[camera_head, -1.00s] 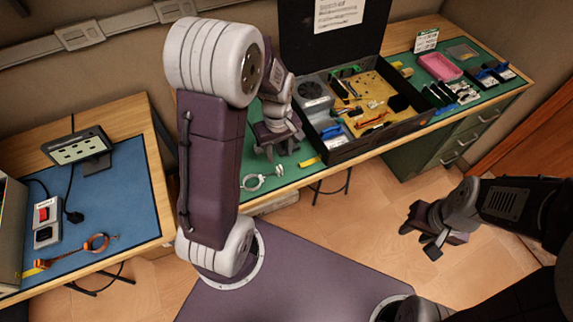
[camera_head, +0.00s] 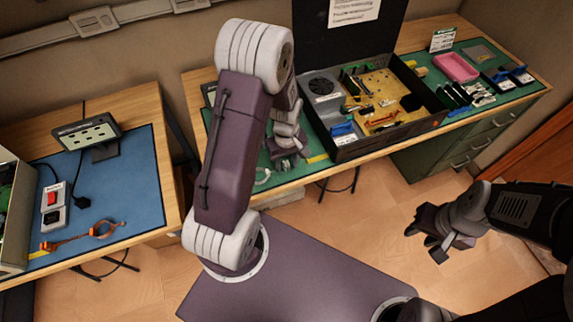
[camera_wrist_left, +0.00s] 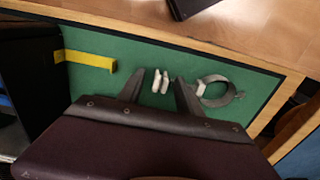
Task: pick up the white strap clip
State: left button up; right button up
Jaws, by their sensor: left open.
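The white strap clip (camera_wrist_left: 161,81) shows in the left wrist view as small white pieces on the green mat (camera_wrist_left: 135,52), between the fingertips of my left gripper (camera_wrist_left: 158,88). A pale ring-shaped band (camera_wrist_left: 217,91) lies just right of the fingers there. In the head view, the band (camera_head: 262,178) lies near the mat's front edge, and the clip is hidden by my left gripper (camera_head: 286,160). My left gripper is open, pointing down over the mat; contact with the clip cannot be told. My right gripper (camera_head: 430,243) looks open and empty, away from the bench.
A black open case (camera_head: 345,148) with a circuit board stands right of my left gripper. A yellow strip (camera_wrist_left: 88,60) lies on the mat. A pink tray (camera_head: 457,68) and small tools lie further right. A blue mat (camera_head: 140,195) with an orange strap is on the left bench.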

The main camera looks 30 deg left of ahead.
pick_arm(q)
jog(key=shift+r, duration=0.1)
grip_shut()
